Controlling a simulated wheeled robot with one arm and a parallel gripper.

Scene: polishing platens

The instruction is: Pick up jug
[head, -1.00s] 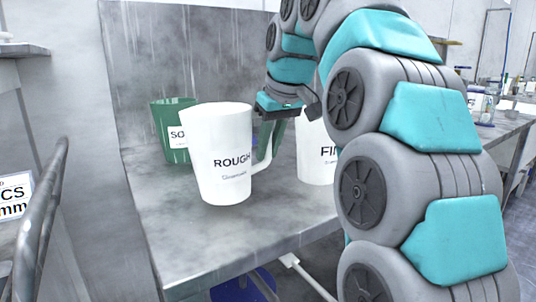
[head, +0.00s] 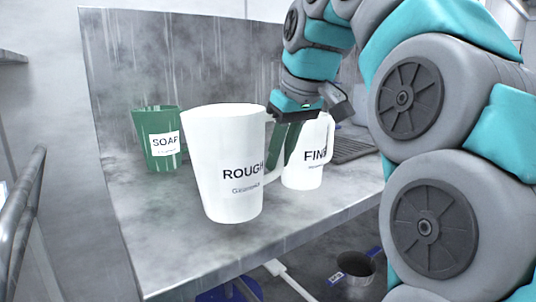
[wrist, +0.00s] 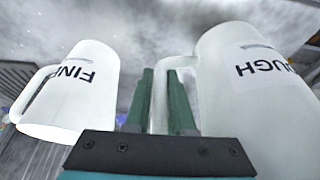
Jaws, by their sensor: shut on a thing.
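A white jug marked ROUGH (head: 225,150) stands upright in the middle of the head view, its handle toward the right. It also shows at the right of the wrist view (wrist: 240,100). My gripper (head: 285,142), with green fingers, is shut on its handle; in the wrist view the handle runs between the fingers (wrist: 160,105). I cannot tell whether the jug's base touches the bench. A white jug marked FINE (head: 305,172) stands just right of my gripper, partly behind the fingers in the head view, and at the left of the wrist view (wrist: 80,85).
A green jug marked SOAP (head: 157,145) stands further back to the left on the grey metal bench (head: 165,240). A metal splash panel (head: 200,60) rises behind. A dark grated piece (head: 350,148) lies behind FINE. A dark pot (head: 355,265) is below the bench. The front left of the bench is clear.

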